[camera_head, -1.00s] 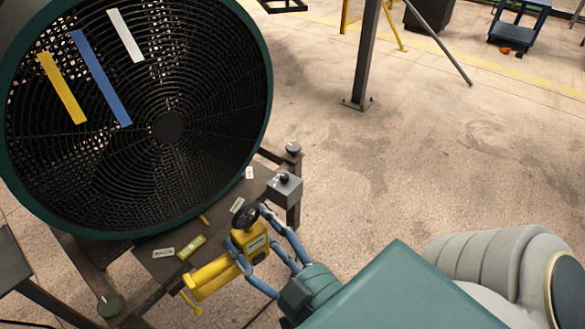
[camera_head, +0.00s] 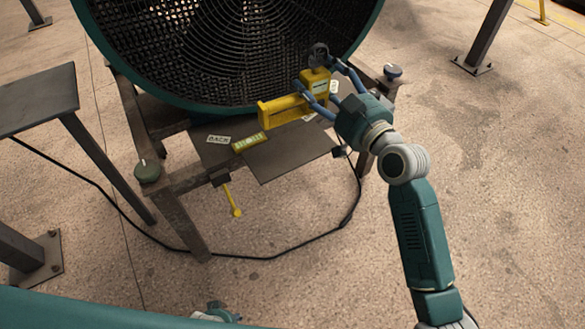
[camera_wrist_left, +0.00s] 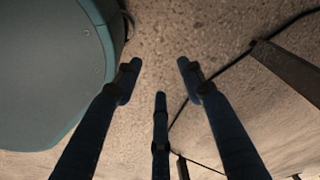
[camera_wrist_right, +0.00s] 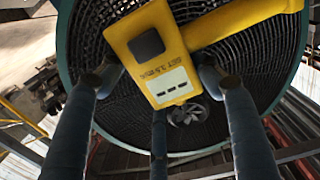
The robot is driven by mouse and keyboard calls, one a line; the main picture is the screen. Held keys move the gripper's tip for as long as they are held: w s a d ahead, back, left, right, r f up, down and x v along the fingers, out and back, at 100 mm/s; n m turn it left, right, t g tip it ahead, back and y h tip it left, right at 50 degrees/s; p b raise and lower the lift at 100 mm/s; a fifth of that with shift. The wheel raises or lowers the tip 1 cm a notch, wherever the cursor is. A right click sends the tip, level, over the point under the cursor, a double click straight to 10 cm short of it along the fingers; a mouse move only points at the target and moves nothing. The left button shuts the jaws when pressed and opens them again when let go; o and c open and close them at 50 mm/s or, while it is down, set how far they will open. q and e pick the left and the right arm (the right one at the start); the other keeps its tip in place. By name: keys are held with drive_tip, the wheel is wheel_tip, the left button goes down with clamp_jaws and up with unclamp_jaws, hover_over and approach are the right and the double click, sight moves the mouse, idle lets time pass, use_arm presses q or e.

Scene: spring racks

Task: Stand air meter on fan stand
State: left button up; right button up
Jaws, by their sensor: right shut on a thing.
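The air meter (camera_head: 314,82) is yellow, with a small dark vane wheel on top and a long yellow arm reaching left. My right gripper (camera_head: 320,80) is shut on it, in front of the fan's lower grille. In the right wrist view, the meter's body (camera_wrist_right: 158,55) with its dark square and label sits between the fingers. The fan stand (camera_head: 285,158) is a dark plate on a frame below the fan. The meter overlaps its back edge in view; I cannot tell whether they touch. My left gripper (camera_wrist_left: 160,78) is open and empty above the floor.
The big round fan (camera_head: 225,50) fills the upper middle. The plate bears a white tag (camera_head: 218,139) and a yellow-green level (camera_head: 249,141). A yellow lever (camera_head: 232,200) hangs at its front. A green knob (camera_head: 148,171) is at left. A black cable (camera_head: 285,252) loops on the floor.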

drive_tip(key=w+a+b, duration=0.1)
drive_tip(key=w+b, duration=0.2)
drive_tip(key=w, duration=0.2)
drive_tip(key=shift+y, duration=0.3)
drive_tip(key=shift+w+f+b, duration=0.15)
drive_tip(key=shift+f+b, duration=1.15)
drive_tip(key=shift+f, duration=1.9)
drive_tip(key=shift+w+f+b, duration=0.15)
drive_tip(key=shift+f+b, duration=1.2)
drive_tip(key=shift+f, duration=1.9)
drive_tip(key=shift+w+f+b, duration=0.15)
drive_tip(key=shift+f+b, duration=1.15)
drive_tip(key=shift+f, duration=1.9)
use_arm(q)
drive_tip(key=w+r, duration=0.2)
drive_tip(key=r, duration=0.7)
drive_tip(key=w+r+t, duration=0.1)
drive_tip(key=w+r, duration=0.1)
drive_tip(key=r, duration=0.7)
drive_tip(key=shift+w+d+r+t, duration=0.15)
drive_tip(key=shift+w+r+t, duration=0.15)
drive_tip(key=shift+r, duration=0.05)
drive_tip(key=shift+w, duration=0.1)
use_arm(e)
drive_tip(key=o, duration=1.4)
drive_tip(key=shift+c, duration=0.2)
use_arm(q)
drive_tip(key=shift+w, duration=0.15)
